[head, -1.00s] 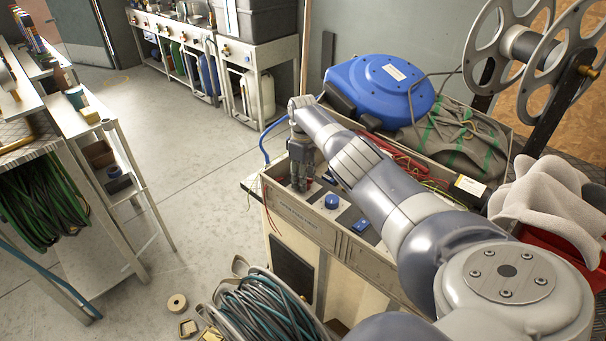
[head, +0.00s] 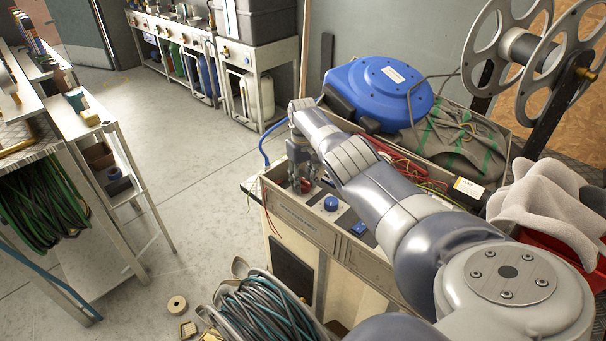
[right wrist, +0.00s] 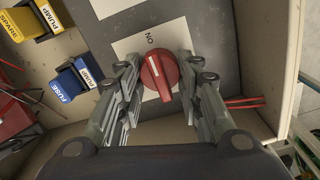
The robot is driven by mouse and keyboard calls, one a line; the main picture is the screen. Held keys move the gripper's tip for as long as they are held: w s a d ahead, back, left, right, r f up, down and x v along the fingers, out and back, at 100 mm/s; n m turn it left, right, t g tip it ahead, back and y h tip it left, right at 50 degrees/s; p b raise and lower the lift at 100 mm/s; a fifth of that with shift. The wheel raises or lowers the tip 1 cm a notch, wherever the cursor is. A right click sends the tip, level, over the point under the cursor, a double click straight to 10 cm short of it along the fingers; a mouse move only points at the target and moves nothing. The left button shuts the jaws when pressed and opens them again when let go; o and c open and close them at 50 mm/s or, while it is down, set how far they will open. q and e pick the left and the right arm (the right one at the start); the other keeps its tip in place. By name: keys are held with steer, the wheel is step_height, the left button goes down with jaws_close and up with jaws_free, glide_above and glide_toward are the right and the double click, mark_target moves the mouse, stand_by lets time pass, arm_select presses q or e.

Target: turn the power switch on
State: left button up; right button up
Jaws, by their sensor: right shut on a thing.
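The power switch is a red rotary knob (right wrist: 160,74) with a pale mark line, on a grey plate beside a white label. The label reads "ON", upside down in the right wrist view. The mark line points toward the label, slightly left. My right gripper (right wrist: 158,85) is shut on the knob, one finger on each side of it. In the head view my right gripper (head: 301,183) reaches down to the left end of the bench panel, and a bit of the red knob (head: 308,186) shows between the fingers. My left gripper is not in view.
A blue fuse block (right wrist: 77,80) and a yellow spare block (right wrist: 32,22) sit left of the knob in the right wrist view. A blue hose reel (head: 380,92) stands behind the panel. A coiled hose drum (head: 268,310) stands on the floor in front.

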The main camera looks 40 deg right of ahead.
mark_target(303, 179)
stand_by(0.3)
steer(key=o, duration=1.1)
steer(key=shift+c, duration=0.2)
step_height(303, 179, up, 12)
steer(key=shift+r, duration=0.1)
